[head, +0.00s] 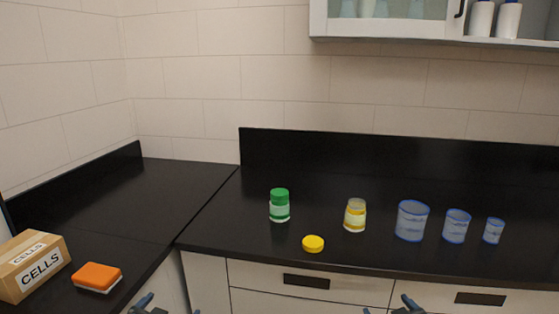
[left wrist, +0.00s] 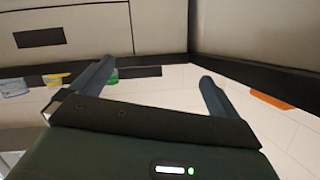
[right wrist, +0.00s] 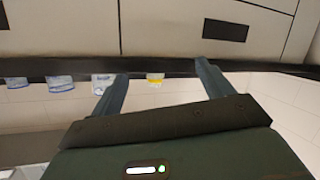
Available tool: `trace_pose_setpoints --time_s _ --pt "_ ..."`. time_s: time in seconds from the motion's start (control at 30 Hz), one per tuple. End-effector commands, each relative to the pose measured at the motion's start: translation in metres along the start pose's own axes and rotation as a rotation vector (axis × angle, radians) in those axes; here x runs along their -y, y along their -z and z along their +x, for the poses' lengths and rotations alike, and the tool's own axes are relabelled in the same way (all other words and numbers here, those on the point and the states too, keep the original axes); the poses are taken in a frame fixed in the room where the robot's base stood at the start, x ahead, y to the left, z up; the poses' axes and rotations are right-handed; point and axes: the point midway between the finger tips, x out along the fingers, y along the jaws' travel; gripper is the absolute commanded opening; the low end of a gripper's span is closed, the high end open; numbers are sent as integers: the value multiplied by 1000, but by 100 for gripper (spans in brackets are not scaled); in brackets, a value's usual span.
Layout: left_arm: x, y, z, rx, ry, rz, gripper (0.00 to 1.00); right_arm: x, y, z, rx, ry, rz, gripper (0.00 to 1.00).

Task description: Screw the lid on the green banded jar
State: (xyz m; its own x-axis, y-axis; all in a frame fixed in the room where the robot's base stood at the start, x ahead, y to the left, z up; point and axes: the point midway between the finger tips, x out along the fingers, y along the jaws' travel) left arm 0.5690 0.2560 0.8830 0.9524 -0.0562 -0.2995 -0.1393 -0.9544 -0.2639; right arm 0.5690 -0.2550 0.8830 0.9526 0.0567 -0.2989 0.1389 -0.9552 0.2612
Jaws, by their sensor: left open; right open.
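A jar (head: 279,213) with a pale green band stands upright on the black counter, left of centre in the head view. A green lid (head: 279,194) sits on top of it; I cannot tell whether it is screwed tight. A green patch of it shows past a finger in the left wrist view (left wrist: 114,76). My left gripper (head: 166,306) is low at the left, in front of the counter, open and empty. My right gripper (head: 388,306) is low at the right, in front of the drawers, open and empty. Both are well apart from the jar.
A yellow lid (head: 313,244) lies on the counter near its front edge. A yellow-banded jar (head: 355,215) stands behind it to the right. Three blue-rimmed beakers (head: 411,221) stand further right. An orange sponge (head: 97,277) and a CELLS box (head: 34,266) lie on the left counter.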

Motion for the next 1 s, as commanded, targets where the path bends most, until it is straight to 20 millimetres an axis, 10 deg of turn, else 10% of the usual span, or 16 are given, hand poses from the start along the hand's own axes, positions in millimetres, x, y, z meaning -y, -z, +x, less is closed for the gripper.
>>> trace_pose_setpoints --time_s 0.2,0.43,1.0 --pt "-102 -86 -105 138 -155 -90 100 102 -87 -105 139 155 89 79" --pt "-157 -118 -196 239 -240 -186 100 156 -118 -195 240 239 184 79" --pt "-168 -122 -219 266 -258 -214 86 168 -123 -219 267 257 211 66"
